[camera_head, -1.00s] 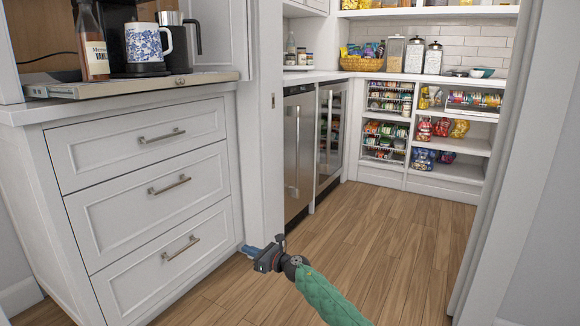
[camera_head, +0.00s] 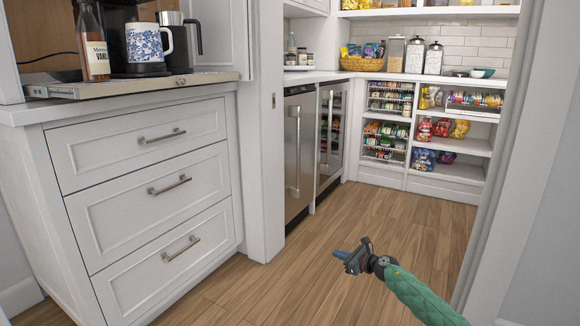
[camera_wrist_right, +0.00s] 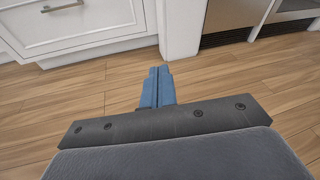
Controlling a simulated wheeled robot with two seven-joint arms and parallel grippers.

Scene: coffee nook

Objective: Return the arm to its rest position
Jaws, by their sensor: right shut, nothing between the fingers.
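My right gripper (camera_head: 341,255) is at the lower middle of the head view, over the wooden floor, on my green-sleeved arm that comes in from the lower right. Its blue fingers point left toward the drawer cabinet and are apart from it. In the right wrist view the blue fingers (camera_wrist_right: 157,86) lie side by side, shut, with nothing between them. My left gripper is not in view.
A white drawer cabinet (camera_head: 150,184) stands at left, with a patterned mug (camera_head: 147,44) and a bottle (camera_head: 93,45) on top. Steel-fronted appliances (camera_head: 298,150) and pantry shelves (camera_head: 449,172) stand behind. A door frame (camera_head: 503,160) is at right. The floor (camera_head: 385,220) is clear.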

